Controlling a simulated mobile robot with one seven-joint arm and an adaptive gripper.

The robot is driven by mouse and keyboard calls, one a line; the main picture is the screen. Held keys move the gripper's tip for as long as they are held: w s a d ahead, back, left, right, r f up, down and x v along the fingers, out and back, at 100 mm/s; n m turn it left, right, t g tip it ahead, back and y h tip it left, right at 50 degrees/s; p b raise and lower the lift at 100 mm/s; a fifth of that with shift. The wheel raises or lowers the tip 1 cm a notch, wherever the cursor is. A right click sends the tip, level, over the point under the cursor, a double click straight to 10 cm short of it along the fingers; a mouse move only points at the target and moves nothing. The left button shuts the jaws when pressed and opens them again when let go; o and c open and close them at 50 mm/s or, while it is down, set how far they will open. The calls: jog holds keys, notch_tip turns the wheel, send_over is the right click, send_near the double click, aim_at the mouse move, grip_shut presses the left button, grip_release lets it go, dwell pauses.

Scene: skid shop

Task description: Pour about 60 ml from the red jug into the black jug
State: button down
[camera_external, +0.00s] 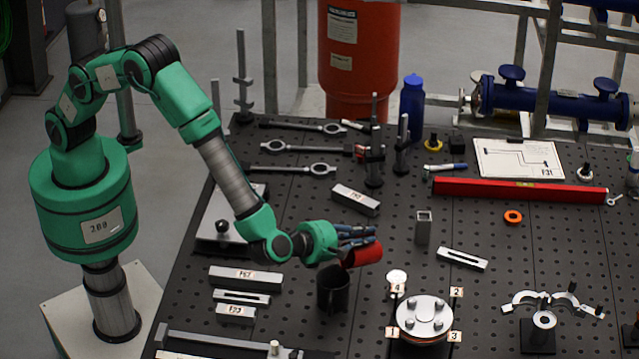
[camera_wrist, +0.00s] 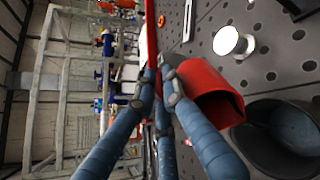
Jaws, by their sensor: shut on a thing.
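The red jug (camera_external: 366,255) is held in the blue fingers of my gripper (camera_external: 352,238). It is tipped far over, above and slightly right of the black jug in the outside view. The black jug (camera_external: 333,292) stands upright on the perforated table. In the wrist view the red jug (camera_wrist: 204,88) lies against the fingers of my gripper (camera_wrist: 165,88), its mouth end towards the black jug (camera_wrist: 262,140), whose dark open mouth shows at lower right. I cannot make out any stream or the liquid level in either jug.
A round flanged part (camera_external: 424,314) with numbered tags and a white-faced gauge (camera_external: 396,281) stand close to the right of the black jug. Metal bars (camera_external: 245,276) lie to its left. A square upright tube (camera_external: 423,227) stands behind right.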

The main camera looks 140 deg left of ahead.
aim_at(372, 236)
jog(key=shift+d+r+y+b, duration=0.2)
jog(key=shift+d+y+b, duration=0.25)
jog(key=shift+d, duration=0.2)
jog(key=shift+a+h+p, duration=0.45)
jog(key=shift+a+p, duration=0.25)
jog(key=shift+a, duration=0.05)
jog(key=a+h+p, duration=0.1)
jog(key=p, duration=0.3)
jog(key=shift+f+h, duration=0.3)
jog(key=shift+f, duration=0.05)
jog(key=a+h+p, duration=0.1)
jog(key=p, duration=0.3)
jog(key=shift+w+r+h+p, duration=0.1)
jog(key=shift+h+p, duration=0.25)
jog(key=shift+h, duration=0.05)
jog(key=shift+a+f+h+p, duration=0.25)
jog(key=shift+f+h+p, duration=0.2)
jog(key=shift+p, duration=0.3)
jog(key=shift+f, duration=0.25)
jog(key=shift+a+f+g+h+p, duration=0.2)
jog(key=shift+g+h+p, duration=0.15)
jog(key=shift+p, duration=0.9)
